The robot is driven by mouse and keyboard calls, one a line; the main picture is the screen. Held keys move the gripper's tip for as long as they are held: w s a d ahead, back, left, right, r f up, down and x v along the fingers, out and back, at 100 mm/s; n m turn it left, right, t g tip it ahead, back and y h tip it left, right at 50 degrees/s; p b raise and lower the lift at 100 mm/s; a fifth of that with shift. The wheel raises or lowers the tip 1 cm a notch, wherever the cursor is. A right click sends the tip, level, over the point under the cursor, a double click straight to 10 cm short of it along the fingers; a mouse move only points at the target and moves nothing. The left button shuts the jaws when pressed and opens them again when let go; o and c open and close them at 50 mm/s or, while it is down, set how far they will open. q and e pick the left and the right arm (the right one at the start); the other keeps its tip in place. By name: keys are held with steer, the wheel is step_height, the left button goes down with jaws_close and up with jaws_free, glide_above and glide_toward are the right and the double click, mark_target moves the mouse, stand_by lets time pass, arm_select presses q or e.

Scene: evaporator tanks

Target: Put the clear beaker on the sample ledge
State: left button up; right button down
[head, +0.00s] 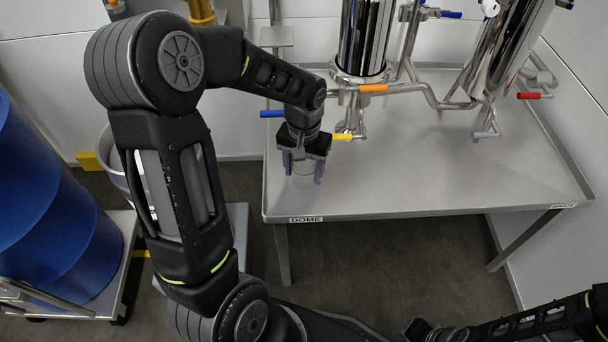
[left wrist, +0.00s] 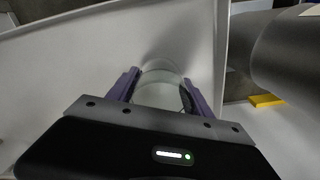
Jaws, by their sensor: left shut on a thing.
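The clear beaker (head: 303,174) hangs between the purple fingers of my left gripper (head: 303,168), over the front left corner of the metal table. In the left wrist view the beaker (left wrist: 160,88) sits between the two fingers, its round rim facing the camera. My left gripper (left wrist: 162,95) is shut on it. I cannot tell whether its base touches the table. A small grey ledge (head: 276,36) on a post stands at the back, left of the steel column; it looks like the sample ledge, and its top is bare. My right arm shows at the lower right; its gripper is unclear.
The metal table (head: 430,185) is bare at the front and middle. Steel columns (head: 362,40) with pipes and blue, orange, yellow and red valve handles stand at its back, close to my left gripper. A blue drum (head: 45,215) stands on a cart at the left.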

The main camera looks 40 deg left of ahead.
arm_select(q)
steer(key=shift+f, duration=0.9)
steer(key=shift+f, duration=0.2)
steer(key=o, duration=1.4)
steer(key=shift+c, duration=0.2)
steer(key=shift+r, duration=0.1)
steer(key=shift+r, duration=0.25)
step_height(320, 180, up, 12)
steer(key=p, duration=0.3)
steer(key=shift+f, duration=0.15)
